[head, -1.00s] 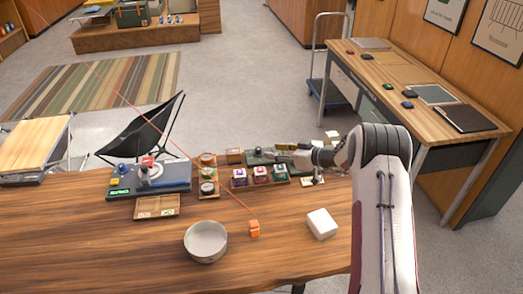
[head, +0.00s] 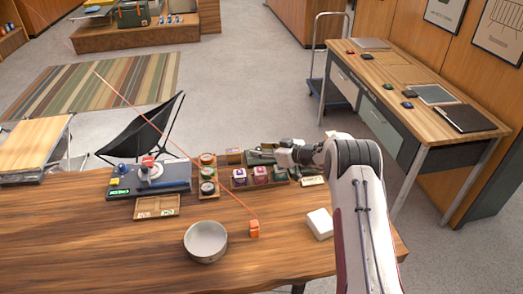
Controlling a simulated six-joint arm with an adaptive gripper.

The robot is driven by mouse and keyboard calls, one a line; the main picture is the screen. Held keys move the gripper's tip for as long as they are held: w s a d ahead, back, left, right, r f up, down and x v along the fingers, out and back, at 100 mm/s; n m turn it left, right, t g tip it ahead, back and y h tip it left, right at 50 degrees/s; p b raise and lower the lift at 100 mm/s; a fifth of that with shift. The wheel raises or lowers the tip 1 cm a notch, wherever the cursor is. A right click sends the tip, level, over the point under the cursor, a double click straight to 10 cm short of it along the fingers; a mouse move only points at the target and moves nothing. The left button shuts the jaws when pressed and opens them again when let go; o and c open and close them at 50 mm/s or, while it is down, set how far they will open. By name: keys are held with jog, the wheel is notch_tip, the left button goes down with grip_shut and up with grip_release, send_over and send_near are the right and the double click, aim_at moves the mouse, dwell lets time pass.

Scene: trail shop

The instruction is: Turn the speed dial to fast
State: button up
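My gripper (head: 262,153) is at the back edge of the wooden table, over a low dark grey-green unit (head: 268,162). Its fingers cover the spot where a small dark knob stood on that unit. The fingers are small here, and I cannot tell whether they are open or touch the knob. A second, blue-grey machine (head: 178,187) stands at the left with a green lit display (head: 120,193), a white round part and a small red piece on top. No dial label is legible, so I cannot tell which knob is the speed dial.
Several small jars in a wooden rack (head: 253,186) stand just in front of my gripper. To their left are a rack of round tins (head: 208,175) and a shallow wooden tray (head: 157,206).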

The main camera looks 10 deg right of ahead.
jog(key=shift+w+a, duration=0.1)
grip_shut()
jog(key=shift+a+m+t+h, duration=0.25)
jog(key=shift+m+t+h, duration=0.75)
jog(key=shift+m+h, duration=0.5)
jog(key=shift+a+r+m+t+h, duration=0.1)
jog(key=shift+m+t+h, duration=0.5)
jog(key=shift+m+h, duration=1.05)
grip_release()
jog(key=shift+s, duration=0.3)
jog(key=shift+v, duration=5.85)
